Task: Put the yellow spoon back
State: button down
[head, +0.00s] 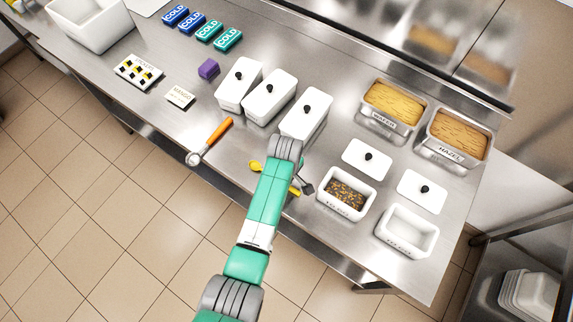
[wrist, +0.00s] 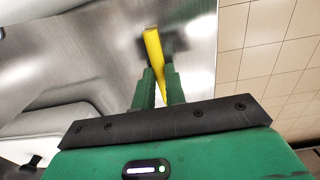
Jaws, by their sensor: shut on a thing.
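The yellow spoon shows in the head view with its bowl end (head: 256,166) to the left of my arm and its other end to the right of the arm. In the wrist view the yellow spoon (wrist: 153,45) stands between the green fingers of my gripper (wrist: 158,85), which is shut on it. In the head view my arm hides the middle of the spoon, and my gripper (head: 304,187) shows only as a dark tip beside it. The spoon is over the front part of the steel counter; I cannot tell its height above it.
An orange-handled scoop (head: 214,140) lies left of my arm. White lidded tubs (head: 303,117) stand behind it. An open white tub with dark bits (head: 345,193) and an empty white tub (head: 407,231) are at the right. Steel pans labelled wafer (head: 391,124) and hazel (head: 453,152) stand behind.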

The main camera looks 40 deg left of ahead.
jog(key=shift+f, duration=0.2)
jog(key=c, duration=1.5)
grip_release()
jog(key=shift+r, duration=0.1)
jog(key=shift+o, duration=0.2)
notch_tip(320, 180, up, 12)
jog(key=p, duration=0.2)
jog(key=shift+s+r, duration=0.15)
